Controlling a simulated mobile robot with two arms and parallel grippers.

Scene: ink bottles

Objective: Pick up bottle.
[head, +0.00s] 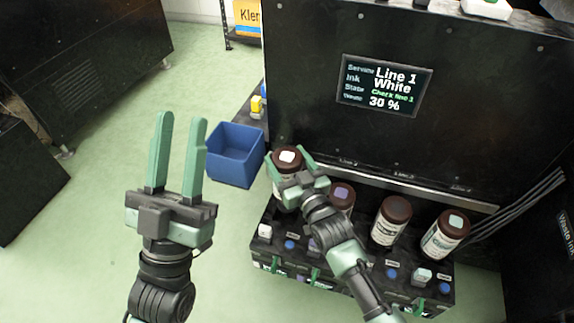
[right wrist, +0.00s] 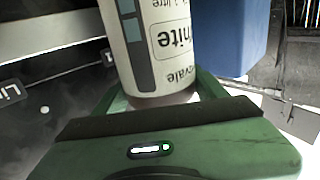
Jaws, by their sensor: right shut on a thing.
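A brown-capped bottle (head: 287,156) with a white mark on its cap stands at the left end of the bottle row in the head view. My right gripper (head: 291,158) is shut on it, with one finger on each side. In the right wrist view the bottle (right wrist: 155,45) shows a white label reading "White" upside down, between the green fingers; its base is hidden. My left gripper (head: 180,127) is raised over the floor at the left, its two fingers apart and empty.
Several other brown-capped bottles, such as the right-end one (head: 446,236), stand in the black rack (head: 262,240). A blue bin (head: 234,156) sits just left of the held bottle. A black machine with a display (head: 384,87) rises behind. Green floor is free at left.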

